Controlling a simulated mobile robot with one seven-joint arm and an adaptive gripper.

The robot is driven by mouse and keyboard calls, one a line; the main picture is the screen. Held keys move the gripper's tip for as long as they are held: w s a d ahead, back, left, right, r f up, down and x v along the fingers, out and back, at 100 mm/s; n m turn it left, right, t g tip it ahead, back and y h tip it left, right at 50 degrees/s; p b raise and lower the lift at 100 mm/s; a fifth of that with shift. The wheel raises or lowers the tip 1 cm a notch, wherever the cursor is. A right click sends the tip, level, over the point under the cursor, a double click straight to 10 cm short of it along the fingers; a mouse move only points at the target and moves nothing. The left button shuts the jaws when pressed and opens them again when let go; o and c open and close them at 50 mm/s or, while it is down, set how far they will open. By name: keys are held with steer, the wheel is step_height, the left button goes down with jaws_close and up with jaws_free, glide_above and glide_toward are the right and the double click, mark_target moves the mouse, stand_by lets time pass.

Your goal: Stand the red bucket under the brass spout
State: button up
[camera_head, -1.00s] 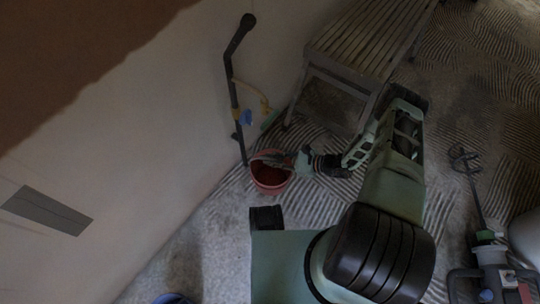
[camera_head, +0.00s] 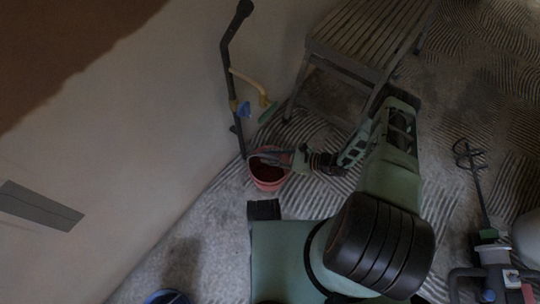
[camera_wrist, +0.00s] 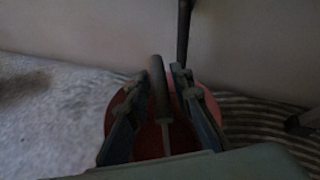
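The red bucket (camera_head: 268,180) stands upright by the foot of the wall, near the bottom of a dark pipe. The brass spout (camera_head: 250,82) sticks out from that pipe above the bucket, its end roughly over the far side. My gripper (camera_head: 283,158) is over the bucket's mouth, reaching in from the right. In the wrist view, the bucket's rim and inside (camera_wrist: 118,103) lie behind my fingers (camera_wrist: 160,76). The bucket's dark handle grip (camera_wrist: 160,92) is between the fingertips; whether they press on it is too dark to tell.
The dark pipe (camera_head: 228,75) carries a blue valve handle (camera_head: 244,109). A slatted step bench (camera_head: 365,35) stands close behind on the right. A mixer (camera_head: 480,195) lies at the right. A blue rim (camera_head: 168,297) shows at the bottom edge. The floor left of the bucket is clear.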

steer(key=shift+o, duration=0.7)
steer(key=shift+r, duration=0.15)
steer(key=p+v, duration=0.2)
steer(key=v, duration=1)
steer(key=shift+p, duration=0.4)
